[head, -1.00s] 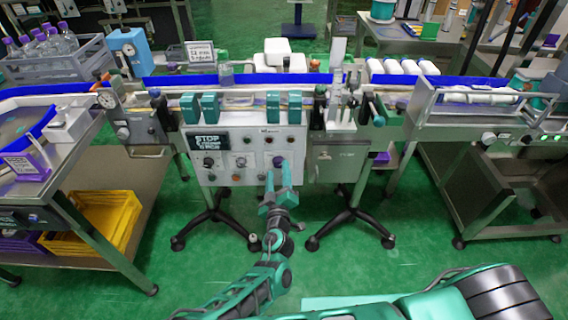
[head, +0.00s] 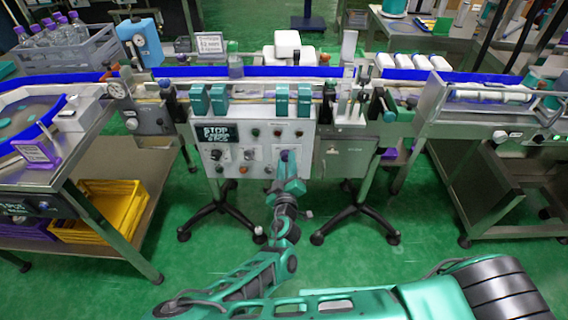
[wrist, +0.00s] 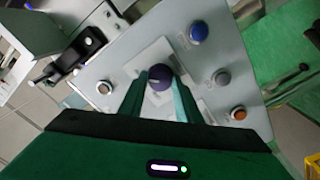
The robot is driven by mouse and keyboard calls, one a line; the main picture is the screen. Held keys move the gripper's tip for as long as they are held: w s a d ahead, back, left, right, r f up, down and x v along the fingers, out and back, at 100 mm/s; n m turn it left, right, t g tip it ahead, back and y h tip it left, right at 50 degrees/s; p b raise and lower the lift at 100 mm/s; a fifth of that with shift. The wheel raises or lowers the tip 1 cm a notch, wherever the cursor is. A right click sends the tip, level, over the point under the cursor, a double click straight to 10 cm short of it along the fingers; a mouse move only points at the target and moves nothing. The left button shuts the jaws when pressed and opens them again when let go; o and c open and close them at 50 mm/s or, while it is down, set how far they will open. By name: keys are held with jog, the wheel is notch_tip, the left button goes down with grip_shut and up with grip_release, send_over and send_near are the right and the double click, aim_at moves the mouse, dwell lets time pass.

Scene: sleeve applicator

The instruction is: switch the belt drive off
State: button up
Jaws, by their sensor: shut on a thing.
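A white control panel (head: 238,118) faces me under the conveyor line, with a row of small knobs, lamps and buttons. A dark purple knob (head: 285,155) sits on a light plate at its lower right. In the wrist view the purple knob (wrist: 160,76) shows between my fingertips, with a pale mark on its face. My gripper (head: 288,172) is at the panel, and in the wrist view its two green fingers (wrist: 160,88) are shut on the knob from both sides. The fingers hide part of the knob and the plate below it.
Around the knob are a blue button (wrist: 198,32), a grey button (wrist: 221,77) and an orange button (wrist: 238,113). A grey cabinet (head: 345,160) hangs right of the panel. Teal blocks (head: 281,100) stand above it.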

jog(key=shift+f, duration=0.15)
jog(key=shift+d+n, duration=0.1)
jog(key=shift+n, duration=8.7)
jog(key=shift+s, duration=0.1)
jog(key=o, duration=1.1)
jog(key=shift+c, duration=0.2)
